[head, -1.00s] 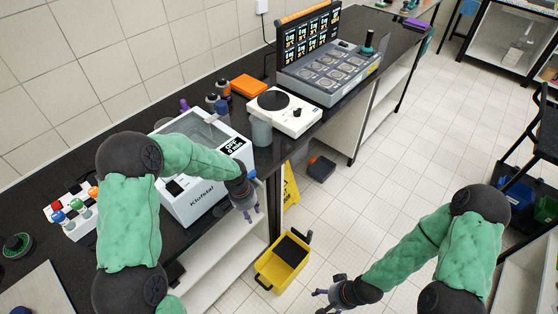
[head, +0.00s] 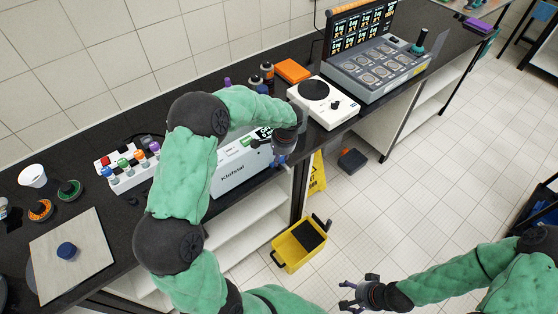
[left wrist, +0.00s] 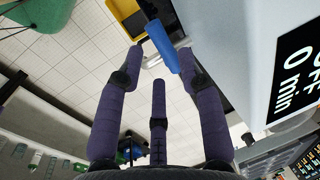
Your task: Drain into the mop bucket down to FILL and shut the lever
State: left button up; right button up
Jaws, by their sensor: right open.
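The yellow mop bucket (head: 284,254) stands on the floor below the bench front, with a dark panel in its top. The white bench machine (head: 236,178) is partly hidden by my left arm. In the left wrist view a blue lever (left wrist: 160,46) lies beside the machine's wall, between the tips of my left gripper's spread fingers (left wrist: 163,62). Whether a finger touches it I cannot tell. My left gripper also shows in the head view (head: 283,152) at the machine's front. My right gripper (head: 358,296) is open and empty, right of the bucket and apart from it. The FILL mark is not visible.
A yellow floor sign (head: 317,174) stands behind the bucket, near the bench leg. A white hotplate (head: 340,108) and a grey console (head: 377,75) stand farther along the bench. A rack of coloured bottles (head: 126,166) is at left.

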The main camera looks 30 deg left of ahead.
aim_at(280, 161)
pick_arm(q)
jog(key=shift+w+a+f, duration=0.1)
jog(key=shift+a+f, duration=0.05)
jog(key=shift+f, duration=0.7)
jog(key=shift+w+a+f, duration=0.1)
jog(key=shift+a+f, duration=0.05)
jog(key=shift+f, duration=0.65)
jog(key=shift+s, duration=0.1)
grip_shut()
jog(key=shift+d+f+n+b, duration=0.1)
jog(key=shift+d+n+b, duration=0.2)
jog(key=shift+n+b, duration=0.95)
jog(key=shift+w+d+n+g+b, duration=0.1)
jog(key=shift+d+n+g+b, duration=0.15)
jog(key=shift+n+b, duration=0.45)
jog(key=shift+w+d+n+g+b, duration=0.15)
jog(key=shift+n+g+b, duration=0.1)
jog(key=shift+n, duration=0.7)
